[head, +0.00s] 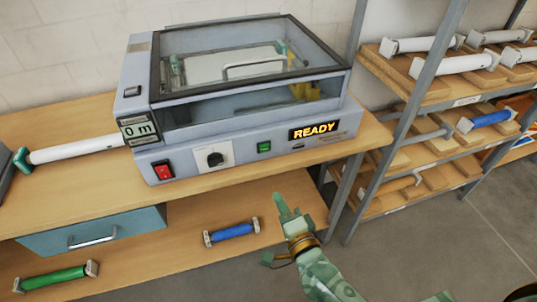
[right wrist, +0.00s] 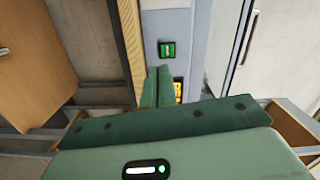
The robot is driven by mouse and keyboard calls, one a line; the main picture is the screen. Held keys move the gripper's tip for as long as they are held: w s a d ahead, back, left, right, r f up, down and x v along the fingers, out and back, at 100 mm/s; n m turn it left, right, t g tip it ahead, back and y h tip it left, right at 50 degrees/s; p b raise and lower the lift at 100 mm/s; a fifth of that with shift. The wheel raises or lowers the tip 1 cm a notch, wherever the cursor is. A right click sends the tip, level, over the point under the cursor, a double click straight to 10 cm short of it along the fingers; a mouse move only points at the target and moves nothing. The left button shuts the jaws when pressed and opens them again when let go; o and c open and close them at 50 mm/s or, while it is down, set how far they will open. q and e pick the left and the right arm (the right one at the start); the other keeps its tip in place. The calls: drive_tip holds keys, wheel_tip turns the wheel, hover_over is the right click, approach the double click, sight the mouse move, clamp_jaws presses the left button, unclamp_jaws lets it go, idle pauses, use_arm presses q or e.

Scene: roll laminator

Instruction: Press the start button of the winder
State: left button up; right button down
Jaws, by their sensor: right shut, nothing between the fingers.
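The winder (head: 235,105) is a grey-blue machine with a clear lid, standing on the wooden bench. Its front panel has a small square green button (head: 264,147), left of the lit READY display (head: 314,130). The green button also shows in the right wrist view (right wrist: 167,49), just beyond the fingertips. My right gripper (head: 281,199) is shut and empty, in front of and below the panel in the head view, pointing towards it. The fingers (right wrist: 157,88) appear apart from the button. My left gripper is not in view.
A white roll (head: 75,149) lies at the left. Blue (head: 231,232) and green (head: 55,278) rolls lie on the lower shelf. A metal rack (head: 397,125) stands at right.

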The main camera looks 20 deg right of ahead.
sight(265, 149)
drive_tip(key=m, duration=0.1)
drive_tip(key=d+r+m+h, duration=0.1)
drive_tip(key=shift+w+d+r+m+h, duration=0.1)
drive_tip(key=shift+w+d+m+h, duration=0.05)
drive_tip(key=shift+d+m+h, duration=0.2)
drive_tip(key=shift+a, duration=0.1)
drive_tip(key=w, duration=0.4)
drive_tip(key=w+b, duration=0.1)
drive_tip(key=w, duration=0.8)
drive_tip(key=shift+w+a+b, duration=0.15)
drive_tip(key=shift+a+b, duration=0.1)
drive_tip(key=shift+b, duration=0.05)
drive_tip(key=shift+w, duration=0.35)
